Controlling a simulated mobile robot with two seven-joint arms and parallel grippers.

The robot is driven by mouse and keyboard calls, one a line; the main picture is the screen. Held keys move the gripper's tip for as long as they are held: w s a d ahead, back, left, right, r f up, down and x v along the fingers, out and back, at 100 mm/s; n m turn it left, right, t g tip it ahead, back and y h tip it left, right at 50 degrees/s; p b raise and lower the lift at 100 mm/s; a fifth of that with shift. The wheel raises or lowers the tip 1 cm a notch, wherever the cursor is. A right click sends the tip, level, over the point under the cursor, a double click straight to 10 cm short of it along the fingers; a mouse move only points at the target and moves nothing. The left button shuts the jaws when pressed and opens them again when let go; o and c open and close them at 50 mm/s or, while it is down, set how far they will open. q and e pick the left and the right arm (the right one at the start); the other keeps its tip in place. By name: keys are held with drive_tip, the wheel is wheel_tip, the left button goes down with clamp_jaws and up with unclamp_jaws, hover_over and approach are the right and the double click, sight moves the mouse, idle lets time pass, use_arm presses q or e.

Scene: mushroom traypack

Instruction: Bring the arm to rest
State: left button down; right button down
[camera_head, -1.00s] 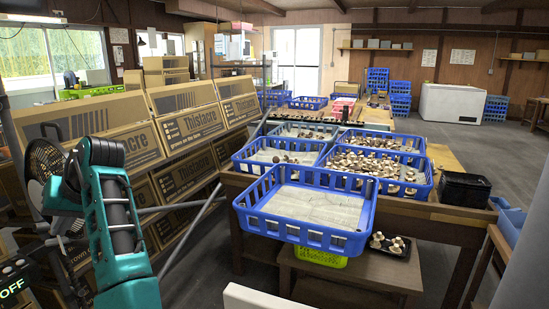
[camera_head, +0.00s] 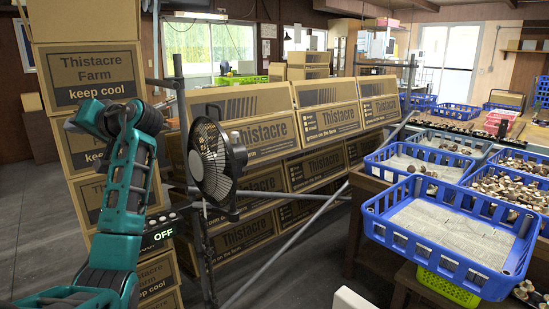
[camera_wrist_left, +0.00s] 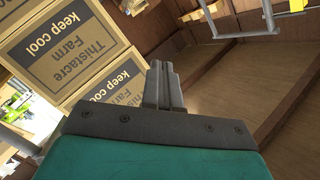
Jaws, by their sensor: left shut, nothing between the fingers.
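My left arm (camera_head: 128,175) rises on the left of the head view, bent, in front of a stack of cardboard boxes. The fingers of my left gripper (camera_wrist_left: 164,70) show in the left wrist view, pressed together and empty. I cannot make out the fingertips clearly in the head view. In the wrist view, boxes marked Thistacre Farm (camera_wrist_left: 85,50) appear to the left of the fingers. My right gripper is not in view.
A black fan (camera_head: 213,160) on a pole stands just right of my arm. Rows of Thistacre boxes (camera_head: 262,130) lie behind it. Open floor (camera_head: 35,215) shows at far left.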

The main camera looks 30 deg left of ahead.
use_arm(q)
drive_tip(key=w+d+f+m+t, duration=0.4)
drive_tip(key=w+f+m+t, duration=0.2)
drive_tip(key=f, duration=0.1)
drive_tip(key=w+d+f+m+t, duration=0.4)
drive_tip(key=w+f+m+t, duration=0.2)
drive_tip(key=w+f, duration=0.15)
drive_tip(key=d+f+m+t+h, duration=0.2)
drive_tip(key=d+f+m+h, duration=0.15)
drive_tip(key=d+f, duration=0.35)
drive_tip(key=d+f+m+t+h, duration=0.2)
drive_tip(key=d+f+m+h, duration=0.15)
drive_tip(key=f, duration=0.55)
drive_tip(key=s+d+f+g+h, duration=0.1)
drive_tip(key=s+d+f+h, duration=0.5)
drive_tip(key=s+d+f, duration=0.4)
drive_tip(key=s+d+f+g+h, duration=0.1)
drive_tip(key=s+d+f+h, duration=0.55)
drive_tip(key=d, duration=0.55)
drive_tip(key=d+f+n+y, duration=0.1)
drive_tip(key=d+n, duration=0.3)
drive_tip(key=d, duration=0.6)
drive_tip(key=shift+s+f+t, duration=0.15)
drive_tip(key=shift+f+t, duration=0.05)
drive_tip(key=shift+t, duration=0.2)
drive_tip(key=shift+a+n, duration=0.15)
drive_tip(key=shift+n, duration=0.15)
